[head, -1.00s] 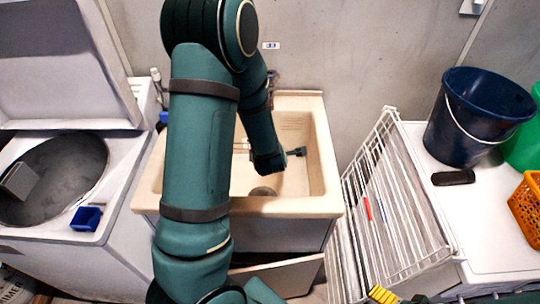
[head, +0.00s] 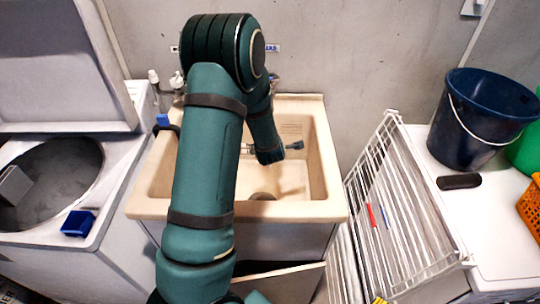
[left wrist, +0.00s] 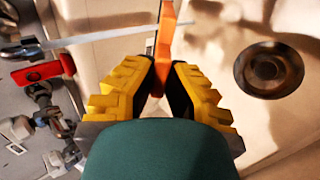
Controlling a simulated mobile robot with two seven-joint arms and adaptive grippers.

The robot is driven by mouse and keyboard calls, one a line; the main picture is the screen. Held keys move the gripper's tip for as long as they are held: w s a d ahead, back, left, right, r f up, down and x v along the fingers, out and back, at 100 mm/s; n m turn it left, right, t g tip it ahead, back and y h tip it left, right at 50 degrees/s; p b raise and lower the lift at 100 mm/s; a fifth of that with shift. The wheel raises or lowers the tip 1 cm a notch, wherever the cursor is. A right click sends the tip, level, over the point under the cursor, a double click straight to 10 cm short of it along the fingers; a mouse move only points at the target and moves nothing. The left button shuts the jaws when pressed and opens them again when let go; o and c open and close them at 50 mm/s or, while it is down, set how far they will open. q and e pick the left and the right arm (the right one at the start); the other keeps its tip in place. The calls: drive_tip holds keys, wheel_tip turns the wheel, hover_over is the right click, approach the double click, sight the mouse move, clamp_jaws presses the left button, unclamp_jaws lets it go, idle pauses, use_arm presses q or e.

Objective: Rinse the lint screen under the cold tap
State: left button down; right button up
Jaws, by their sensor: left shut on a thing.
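My left gripper (left wrist: 158,88) has its yellow fingers closed on an orange piece (left wrist: 164,38) in the left wrist view. A thin pale strip (left wrist: 110,36) crosses at the orange piece; I cannot tell whether these are parts of the lint screen. In the head view my left arm reaches over the beige sink (head: 318,160) and hides the gripper and what it holds. Tap fittings (head: 178,82) show at the wall behind the sink. A red tap-like part (left wrist: 36,73) shows in the left wrist view. Only a yellow sliver of my right gripper (head: 379,300) shows at the bottom edge.
The sink's drain (left wrist: 268,69) lies right of the gripper. An open top-load washer (head: 50,175) with a blue tray (head: 78,223) stands left. A white drying rack (head: 400,200) stands right, beside a white surface holding a dark blue bucket (head: 480,120) and a black object (head: 458,181).

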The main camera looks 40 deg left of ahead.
use_arm(q)
drive_tip(key=shift+w+a+f+b, duration=0.25)
drive_tip(key=shift+w+a+b, duration=0.05)
drive_tip(key=shift+w+a, duration=0.65)
drive_tip(key=shift+w+a+f+b, duration=0.25)
drive_tip(key=shift+w+a, duration=0.45)
drive_tip(key=shift+w, duration=0.3)
drive_tip(key=shift+w+d, duration=0.1)
drive_tip(key=shift+d, duration=0.05)
drive_tip(key=shift+w+d, duration=0.2)
drive_tip(key=shift+d, duration=0.1)
drive_tip(key=shift+s+a, duration=0.1)
drive_tip(key=shift+a, duration=0.05)
drive_tip(key=shift+s+a+b, duration=0.2)
drive_tip(key=shift+a+b, duration=0.05)
drive_tip(key=shift+b, duration=0.1)
drive_tip(key=s+d+r, duration=0.3)
drive_tip(key=s+d, duration=0.3)
drive_tip(key=s, duration=0.1)
drive_tip(key=shift+s+d+p, duration=0.25)
drive_tip(key=shift+s+p, duration=0.05)
drive_tip(key=shift+s, duration=0.05)
idle(0.3)
idle(0.9)
